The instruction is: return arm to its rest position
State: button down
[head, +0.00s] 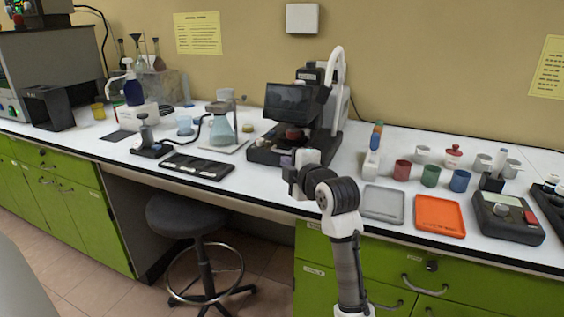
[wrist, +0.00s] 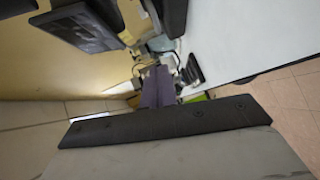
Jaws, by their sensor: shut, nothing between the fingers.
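My arm rises from the bottom of the head view and bends at the bench's front edge. My gripper (head: 287,164) is above the front of the white bench, in front of the black analysis instrument (head: 292,128) with its dark screen. In the wrist view my gripper (wrist: 158,80) shows as two purple-grey fingers close together, with nothing between them. The instrument is partly hidden behind my wrist in the head view.
An orange tray (head: 440,216) and a grey tray (head: 382,204) lie right of my arm, with red, green and blue cups behind. A black flat pad (head: 197,167) lies to the left. A stool (head: 195,215) stands in the bench's knee space.

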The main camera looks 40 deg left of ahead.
jog(key=shift+v, duration=1.85)
jog(key=shift+s+a+r, duration=0.1)
jog(key=shift+a+r, duration=0.05)
